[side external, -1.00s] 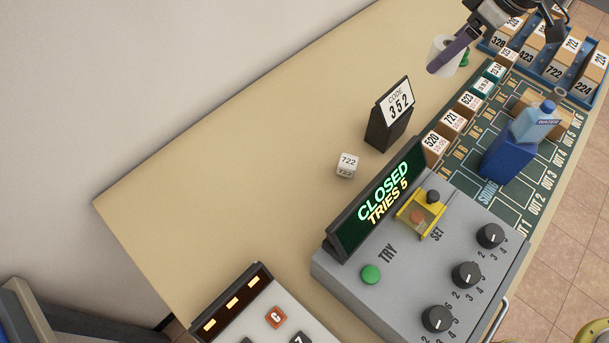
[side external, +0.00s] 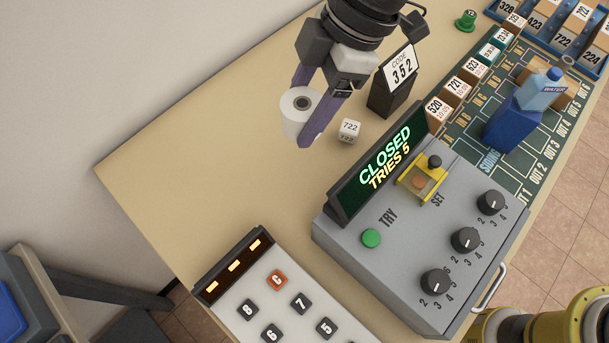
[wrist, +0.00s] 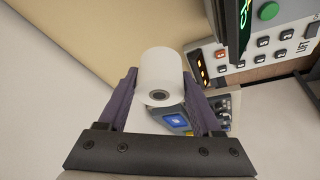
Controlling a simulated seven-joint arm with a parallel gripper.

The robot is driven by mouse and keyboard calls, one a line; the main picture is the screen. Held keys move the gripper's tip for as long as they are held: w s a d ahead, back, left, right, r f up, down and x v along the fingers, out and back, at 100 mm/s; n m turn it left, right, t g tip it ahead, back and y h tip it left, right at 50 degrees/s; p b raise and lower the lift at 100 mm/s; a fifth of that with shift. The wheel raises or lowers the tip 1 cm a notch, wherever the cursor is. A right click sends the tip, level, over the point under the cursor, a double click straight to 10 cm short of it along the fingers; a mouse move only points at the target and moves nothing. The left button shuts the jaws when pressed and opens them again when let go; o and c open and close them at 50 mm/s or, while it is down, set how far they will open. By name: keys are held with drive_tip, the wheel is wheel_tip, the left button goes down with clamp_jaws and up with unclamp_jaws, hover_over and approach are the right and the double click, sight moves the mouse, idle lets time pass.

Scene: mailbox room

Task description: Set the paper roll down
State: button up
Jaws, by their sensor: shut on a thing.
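The white paper roll (side external: 296,108) is in my gripper (side external: 308,112), between its two purple fingers. In the side external view it is over the tan table (side external: 215,165), left of the code stand. Whether it touches the tabletop is hard to tell. In the wrist view the roll (wrist: 160,78) sits between the fingers of my gripper (wrist: 160,95), its round end with the dark core hole facing the camera. The fingers press on its two sides.
A small white 722 cube (side external: 349,130) and the code 352 stand (side external: 392,95) are close right of the roll. The grey console (side external: 400,235) with its CLOSED display (side external: 378,168) is at lower right. A keypad (side external: 285,300) is at the bottom. The table's left part is clear.

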sight(297, 183)
wheel_tip(297, 183, down, 18)
drive_tip(key=shift+w+d+r, duration=0.1)
drive_tip(key=shift+w+r, duration=0.05)
idle(0.5)
drive_tip(key=o, duration=1.4)
wheel_tip(297, 183, up, 10)
drive_tip(key=d, duration=0.1)
drive_tip(key=shift+w, duration=0.15)
